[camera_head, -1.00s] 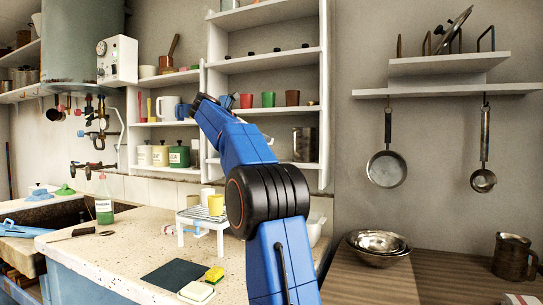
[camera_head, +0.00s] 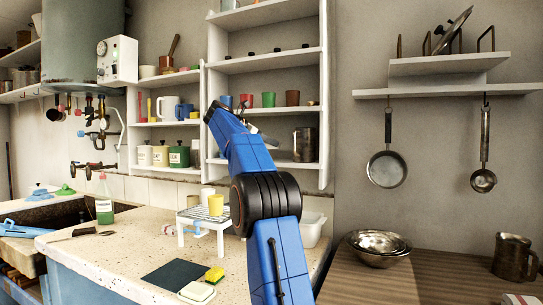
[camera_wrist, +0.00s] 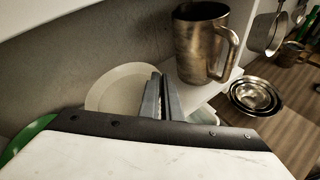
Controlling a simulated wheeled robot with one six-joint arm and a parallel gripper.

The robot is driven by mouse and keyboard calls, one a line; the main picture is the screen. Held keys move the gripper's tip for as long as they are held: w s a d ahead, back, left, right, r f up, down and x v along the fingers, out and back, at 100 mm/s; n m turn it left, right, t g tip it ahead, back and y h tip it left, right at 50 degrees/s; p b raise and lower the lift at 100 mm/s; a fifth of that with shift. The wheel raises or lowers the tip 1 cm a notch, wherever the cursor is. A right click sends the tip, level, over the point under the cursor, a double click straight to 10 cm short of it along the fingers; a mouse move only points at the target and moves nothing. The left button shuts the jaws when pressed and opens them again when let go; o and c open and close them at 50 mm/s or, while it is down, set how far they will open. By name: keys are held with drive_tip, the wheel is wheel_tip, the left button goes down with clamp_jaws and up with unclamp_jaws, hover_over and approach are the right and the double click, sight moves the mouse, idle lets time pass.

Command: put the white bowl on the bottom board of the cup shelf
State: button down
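The white bowl (camera_wrist: 108,86) shows in the wrist view as a pale round shape, its right edge at my fingers. My gripper (camera_wrist: 161,86) has its two grey fingers close together and looks shut on the bowl's rim; the exact contact is hard to see. The cup shelf (camera_head: 326,100) stands against the wall in the head view. Its bottom board (camera_head: 297,165) carries a metal mug (camera_head: 304,145), also large in the wrist view (camera_wrist: 203,45), to the right of the bowl. In the head view my blue arm hides the bowl and most of my gripper.
Several coloured cups, including a red cup (camera_head: 246,101), stand on the board above. A small white rack (camera_head: 182,218) with a yellow cup (camera_head: 216,205) and a white bin (camera_head: 312,229) are on the counter below. Nested metal bowls (camera_head: 378,247) sit at the right.

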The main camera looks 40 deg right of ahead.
drive_tip(key=shift+f, duration=2.05)
drive_tip(key=shift+d+f, duration=0.15)
drive_tip(key=shift+f, duration=0.4)
drive_tip(key=c, duration=1.9)
unclamp_jaws()
drive_tip(key=shift+c, duration=0.2)
drive_tip(key=v, duration=1.2)
drive_tip(key=shift+w, duration=0.15)
